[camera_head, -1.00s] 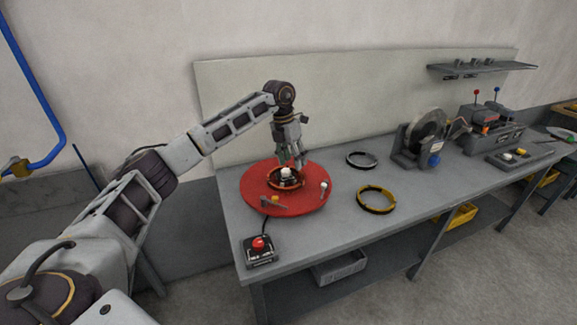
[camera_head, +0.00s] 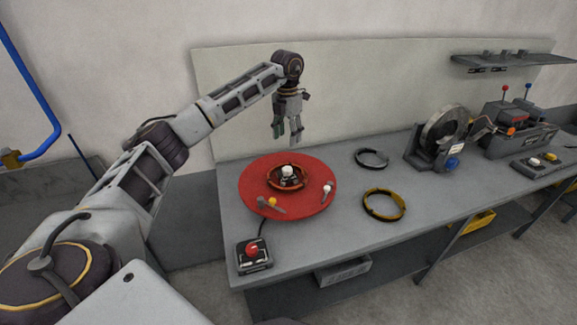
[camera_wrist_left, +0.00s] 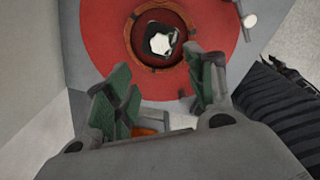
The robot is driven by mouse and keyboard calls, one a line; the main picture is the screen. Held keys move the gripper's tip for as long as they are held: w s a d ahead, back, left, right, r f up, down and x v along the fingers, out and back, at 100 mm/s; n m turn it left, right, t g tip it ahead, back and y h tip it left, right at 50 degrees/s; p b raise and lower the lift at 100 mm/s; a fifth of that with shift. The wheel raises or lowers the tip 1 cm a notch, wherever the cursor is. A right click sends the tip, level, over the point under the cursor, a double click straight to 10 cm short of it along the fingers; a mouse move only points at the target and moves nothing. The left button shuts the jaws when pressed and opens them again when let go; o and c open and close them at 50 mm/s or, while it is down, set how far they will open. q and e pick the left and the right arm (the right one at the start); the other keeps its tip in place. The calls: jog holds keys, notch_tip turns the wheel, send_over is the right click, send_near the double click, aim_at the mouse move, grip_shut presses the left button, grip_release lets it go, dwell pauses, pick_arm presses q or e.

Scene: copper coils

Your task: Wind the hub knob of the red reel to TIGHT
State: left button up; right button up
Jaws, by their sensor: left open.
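The red reel (camera_head: 256,200) lies flat on the workbench as a wide red disc with a raised ring at its centre. Its hub knob (camera_head: 288,171), with a pale top, stands inside that ring. The knob also shows at the top of the left wrist view (camera_wrist_left: 160,43). My left gripper (camera_head: 287,136) is open and empty, pointing down above the back part of the reel, clear of the knob. In the left wrist view its green-padded fingers (camera_wrist_left: 165,95) are spread apart, with the knob beyond their tips. My right gripper is not in view.
A box with a red button (camera_head: 253,252) stands at the bench's front left corner. A black ring (camera_head: 371,159) and a yellow ring (camera_head: 384,204) lie right of the reel. A machine with a wheel (camera_head: 437,140) stands further right. A pale panel rises behind the bench.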

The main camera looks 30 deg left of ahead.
pick_arm(q)
jog(key=p, duration=0.1)
send_near(287, 168)
notch_tip(287, 168, down, 7)
jog(key=shift+d+r, duration=0.1)
jog(key=shift+d, duration=0.05)
jog(key=shift+f+p, duration=0.3)
jog(key=shift+f, duration=0.75)
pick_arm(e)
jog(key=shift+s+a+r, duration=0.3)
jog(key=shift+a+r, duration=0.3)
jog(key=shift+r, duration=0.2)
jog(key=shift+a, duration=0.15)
pick_arm(q)
jog(key=c, duration=1)
jog(key=shift+c, duration=0.2)
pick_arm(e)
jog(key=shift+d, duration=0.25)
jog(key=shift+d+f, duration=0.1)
